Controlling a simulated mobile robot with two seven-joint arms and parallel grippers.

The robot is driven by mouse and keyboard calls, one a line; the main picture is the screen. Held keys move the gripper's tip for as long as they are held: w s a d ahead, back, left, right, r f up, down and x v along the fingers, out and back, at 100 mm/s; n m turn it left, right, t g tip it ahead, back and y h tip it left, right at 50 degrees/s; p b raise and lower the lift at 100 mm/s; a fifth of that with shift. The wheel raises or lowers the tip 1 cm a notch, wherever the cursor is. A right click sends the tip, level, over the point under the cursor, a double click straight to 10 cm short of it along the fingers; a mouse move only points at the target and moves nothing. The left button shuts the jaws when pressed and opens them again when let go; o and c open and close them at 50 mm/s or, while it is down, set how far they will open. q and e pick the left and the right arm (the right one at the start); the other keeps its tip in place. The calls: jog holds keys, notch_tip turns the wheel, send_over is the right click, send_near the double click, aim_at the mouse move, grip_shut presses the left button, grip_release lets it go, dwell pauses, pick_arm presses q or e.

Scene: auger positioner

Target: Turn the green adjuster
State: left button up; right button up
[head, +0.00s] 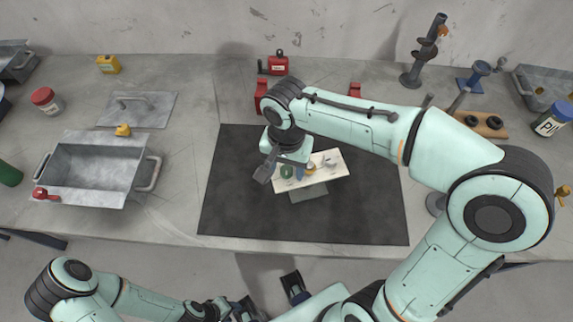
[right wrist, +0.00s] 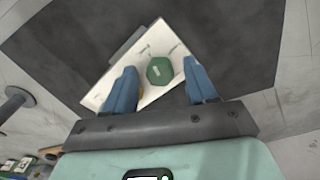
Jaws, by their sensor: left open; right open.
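The green adjuster (head: 287,171) is a knob on a white panel (head: 333,170) over the dark mat. In the right wrist view the green adjuster (right wrist: 160,70) looks six-sided and lies between the two blue fingers of my open right gripper (right wrist: 159,66), with a visible gap on each side. The white panel (right wrist: 150,93) lies behind it. In the head view my right gripper (head: 285,172) is at the panel's left part and partly hides it. I cannot tell its height over the knob. My left gripper (head: 242,308) is low at the bottom edge, away from the panel.
An orange part (head: 311,168) is beside the green knob on the panel. The dark mat (head: 235,190) around the stand is mostly clear. A metal tray (head: 95,168) stands at left. Red blocks (head: 261,97) and a red box (head: 278,64) are behind; a dark auger stand (head: 411,79) is back right.

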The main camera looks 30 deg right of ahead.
aim_at(286, 170)
grip_shut()
jog(key=shift+n+p, duration=0.35)
jog(key=shift+n, duration=1.55)
pick_arm(q)
jog(key=shift+w+r, duration=0.15)
jog(key=shift+r, duration=0.2)
pick_arm(e)
grip_release()
pick_arm(q)
jog(key=r+p, duration=0.1)
jog(key=w+r+p, duration=0.1)
jog(key=shift+w+r, duration=0.1)
jog(key=shift+r, duration=0.25)
pick_arm(e)
notch_tip(286, 170, up, 14)
jog(key=shift+f, duration=0.25)
